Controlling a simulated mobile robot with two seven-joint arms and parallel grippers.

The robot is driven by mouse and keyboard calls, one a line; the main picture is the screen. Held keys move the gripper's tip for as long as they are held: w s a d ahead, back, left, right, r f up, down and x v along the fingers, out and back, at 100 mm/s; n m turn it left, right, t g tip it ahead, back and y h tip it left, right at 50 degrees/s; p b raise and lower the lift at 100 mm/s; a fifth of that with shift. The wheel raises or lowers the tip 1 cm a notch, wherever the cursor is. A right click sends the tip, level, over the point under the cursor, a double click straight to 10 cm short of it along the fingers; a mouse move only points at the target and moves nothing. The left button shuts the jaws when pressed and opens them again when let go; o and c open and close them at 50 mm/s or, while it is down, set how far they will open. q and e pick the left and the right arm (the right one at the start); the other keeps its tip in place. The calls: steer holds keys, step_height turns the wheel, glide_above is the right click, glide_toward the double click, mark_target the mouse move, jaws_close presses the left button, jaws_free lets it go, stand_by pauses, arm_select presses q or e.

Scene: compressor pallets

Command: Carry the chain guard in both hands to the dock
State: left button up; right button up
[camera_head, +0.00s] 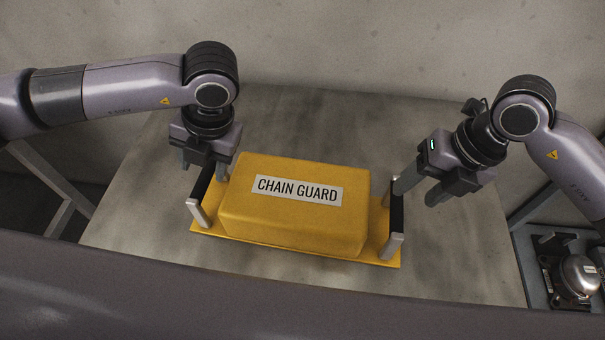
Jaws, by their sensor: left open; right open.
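The chain guard (290,225) is a yellow box with a white "CHAIN GUARD" label, on a flat yellow base plate. It sits on a grey table (150,220). A black-topped handle with metal posts stands at each end, the left handle (200,190) and the right handle (396,215). My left gripper (203,168) is open, just above and behind the left handle. My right gripper (420,192) is open, to the right of the right handle and close to it. Whether any fingertip touches a handle cannot be told.
A metal rounded part (575,275) sits in a grey tray or pallet at the lower right, beside the table. A concrete wall (330,45) stands behind the table. The table top in front of and behind the guard is clear.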

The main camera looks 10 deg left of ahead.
mark_target(203, 177)
arm_select(q)
steer(key=shift+w, duration=0.2)
arm_select(e)
steer(key=shift+w, duration=0.2)
arm_select(q)
steer(key=shift+s, duration=0.1)
arm_select(e)
steer(key=shift+s, duration=0.1)
arm_select(q)
steer(key=shift+x, duration=3.55)
arm_select(e)
steer(key=shift+x, duration=3.55)
arm_select(q)
jaws_close()
arm_select(e)
jaws_close()
arm_select(q)
steer(key=shift+r, duration=0.1)
arm_select(e)
steer(key=shift+r, duration=0.1)
arm_select(q)
steer(key=shift+r, duration=0.15)
arm_select(e)
steer(key=shift+w+r, duration=0.2)
steer(key=shift+w, duration=0.05)
